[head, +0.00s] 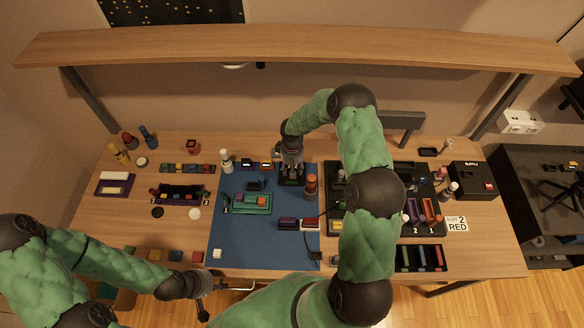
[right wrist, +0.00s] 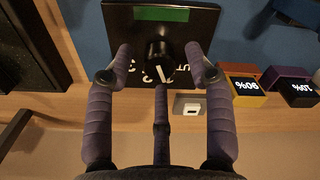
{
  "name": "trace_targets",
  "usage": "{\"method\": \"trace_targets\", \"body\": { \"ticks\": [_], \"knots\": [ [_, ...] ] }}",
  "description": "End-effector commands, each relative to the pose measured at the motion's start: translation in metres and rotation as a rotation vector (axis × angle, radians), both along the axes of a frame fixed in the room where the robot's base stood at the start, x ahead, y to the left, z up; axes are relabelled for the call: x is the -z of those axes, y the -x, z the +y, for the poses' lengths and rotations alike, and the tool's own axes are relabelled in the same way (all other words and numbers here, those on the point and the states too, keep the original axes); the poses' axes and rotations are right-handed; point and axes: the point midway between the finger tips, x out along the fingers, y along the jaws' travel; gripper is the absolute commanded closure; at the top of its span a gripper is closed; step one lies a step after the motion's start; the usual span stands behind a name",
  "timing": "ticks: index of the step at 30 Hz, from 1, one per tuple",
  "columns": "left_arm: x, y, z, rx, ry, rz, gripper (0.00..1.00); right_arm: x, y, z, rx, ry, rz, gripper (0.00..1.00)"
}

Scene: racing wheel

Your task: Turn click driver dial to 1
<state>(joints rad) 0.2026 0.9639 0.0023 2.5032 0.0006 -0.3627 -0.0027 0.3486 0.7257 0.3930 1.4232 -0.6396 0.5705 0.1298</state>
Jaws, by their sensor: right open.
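The click driver (right wrist: 205,25) is a dark box with a green panel and a round black dial (right wrist: 158,50). White numerals ring the dial's near side, partly hidden by the knob and upside down in the right wrist view; the dial's setting is not clear. In the head view the click driver (head: 292,181) sits on the blue mat under my right gripper (head: 291,160). My right gripper (right wrist: 158,54) is open, one finger either side of the dial, with gaps visible. My left gripper (head: 205,292) hangs at the table's front edge, away from the driver; its jaw state is unclear.
A small grey-white block (right wrist: 191,105) and boxes marked with percentages (right wrist: 245,89) lie close to the driver. An orange-topped cylinder (head: 311,186) stands right of it. A black tray (head: 333,222) is farther right. The front of the blue mat (head: 255,255) is mostly clear.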

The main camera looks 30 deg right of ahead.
Motion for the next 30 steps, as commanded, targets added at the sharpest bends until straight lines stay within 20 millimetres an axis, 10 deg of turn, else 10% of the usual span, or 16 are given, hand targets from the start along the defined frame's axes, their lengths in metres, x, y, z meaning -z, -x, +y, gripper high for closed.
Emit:
{"method": "trace_targets", "body": {
  "ticks": [18, 30],
  "knots": [
    [0.0, 0.0, 0.0, 0.0, 0.0, 0.0, 0.6, -0.103, -0.001, 0.0, -0.001, 0.001, -0.004, 0.46],
    [0.0, 0.0, 0.0, 0.0, 0.0, 0.0, 0.6, -0.116, -0.001, 0.0, 0.0, 0.0, -0.002, 0.46]
  ]
}}
